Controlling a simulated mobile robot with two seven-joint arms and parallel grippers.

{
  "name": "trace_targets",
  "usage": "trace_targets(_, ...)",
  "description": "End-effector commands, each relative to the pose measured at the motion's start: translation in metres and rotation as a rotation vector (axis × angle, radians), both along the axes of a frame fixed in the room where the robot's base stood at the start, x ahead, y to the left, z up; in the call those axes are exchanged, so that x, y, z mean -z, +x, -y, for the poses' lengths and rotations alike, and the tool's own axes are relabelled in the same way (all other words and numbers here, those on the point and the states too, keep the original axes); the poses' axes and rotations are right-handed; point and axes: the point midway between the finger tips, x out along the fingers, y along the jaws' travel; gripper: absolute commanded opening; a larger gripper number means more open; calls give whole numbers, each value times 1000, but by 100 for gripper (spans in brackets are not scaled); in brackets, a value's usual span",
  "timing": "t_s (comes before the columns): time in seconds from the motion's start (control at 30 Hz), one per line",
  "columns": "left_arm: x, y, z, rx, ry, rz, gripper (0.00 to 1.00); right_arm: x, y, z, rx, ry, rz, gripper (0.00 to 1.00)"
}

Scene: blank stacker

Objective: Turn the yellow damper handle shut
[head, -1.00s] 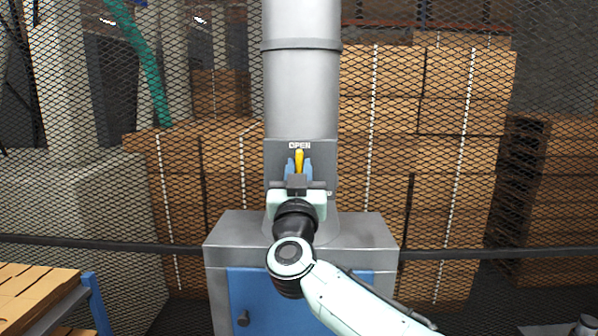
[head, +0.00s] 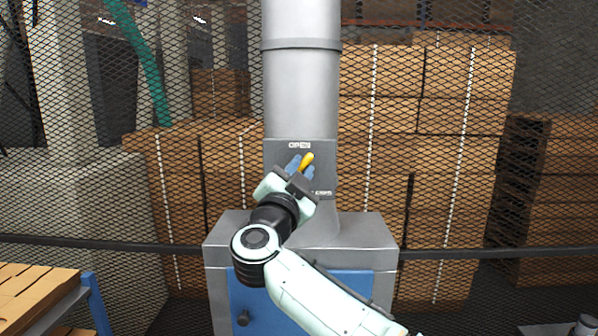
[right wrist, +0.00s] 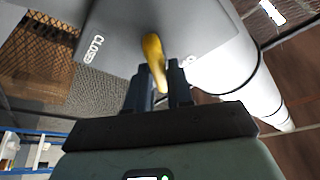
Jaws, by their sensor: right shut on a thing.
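The yellow damper handle (head: 306,162) is on a grey plate (head: 327,155) on the front of the metal duct. It leans to the upper right, between the OPEN label above it and the label at the plate's lower right. My right gripper (head: 299,168) is shut on the handle, its blue fingers on either side, tilted the same way. In the right wrist view the handle (right wrist: 154,60) stands out between the two dark fingertips (right wrist: 158,85), and the CLOSED label shows on the plate. The handle's lower end is hidden by the gripper. My left gripper is not in view.
The grey duct (head: 301,90) rises from a grey cabinet (head: 370,240) with a blue door (head: 345,288). Behind is a mesh fence with stacked cartons (head: 420,190). A blue-framed table with cartons (head: 35,295) stands at the lower left.

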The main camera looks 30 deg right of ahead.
Motion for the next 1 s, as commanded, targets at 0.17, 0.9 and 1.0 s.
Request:
trace_targets(0.17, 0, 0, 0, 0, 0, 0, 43, -1, 0, 1, 1, 145, 92, 0)
trace_targets(0.9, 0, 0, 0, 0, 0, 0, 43, 0, -1, 2, 0, 673, 417, 0)
trace_targets(1.0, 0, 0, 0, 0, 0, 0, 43, 0, -1, 1, 1, 712, 440, 0)
